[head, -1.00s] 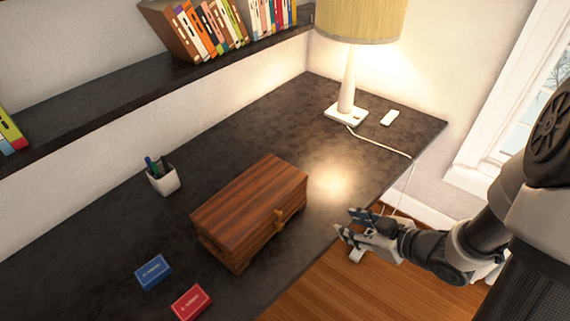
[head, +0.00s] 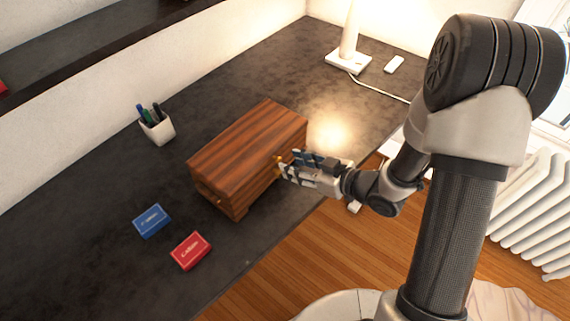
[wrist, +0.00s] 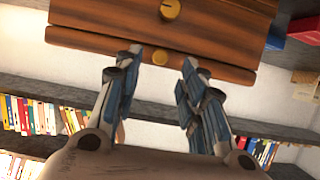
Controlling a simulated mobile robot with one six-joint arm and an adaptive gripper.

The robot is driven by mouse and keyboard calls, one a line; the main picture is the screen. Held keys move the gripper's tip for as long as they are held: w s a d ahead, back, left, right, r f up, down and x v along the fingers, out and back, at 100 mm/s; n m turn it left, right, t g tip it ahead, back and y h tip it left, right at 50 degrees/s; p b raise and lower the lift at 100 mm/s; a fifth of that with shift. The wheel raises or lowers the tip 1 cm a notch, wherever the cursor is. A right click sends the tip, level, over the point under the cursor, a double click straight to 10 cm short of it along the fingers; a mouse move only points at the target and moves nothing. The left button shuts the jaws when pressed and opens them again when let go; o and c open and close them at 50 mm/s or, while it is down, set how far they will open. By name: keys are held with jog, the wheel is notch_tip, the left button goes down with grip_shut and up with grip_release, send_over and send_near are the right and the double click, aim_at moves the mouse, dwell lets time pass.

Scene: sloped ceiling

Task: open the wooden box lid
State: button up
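The wooden box (head: 245,150) stands on the dark desk, its striped lid (head: 243,140) down. My gripper (head: 284,168) is at the box's front side, hiding most of the brass clasp there. In the wrist view the picture is upside down, and the box front (wrist: 110,12) fills the top.
A blue card box (head: 151,220) and a red card box (head: 190,250) lie left of and in front of the wooden box.

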aim_at(280, 160)
jog(key=shift+b+x, duration=0.4)
jog(key=shift+x, duration=1.75)
jog(key=shift+r, duration=0.1)
grip_shut()
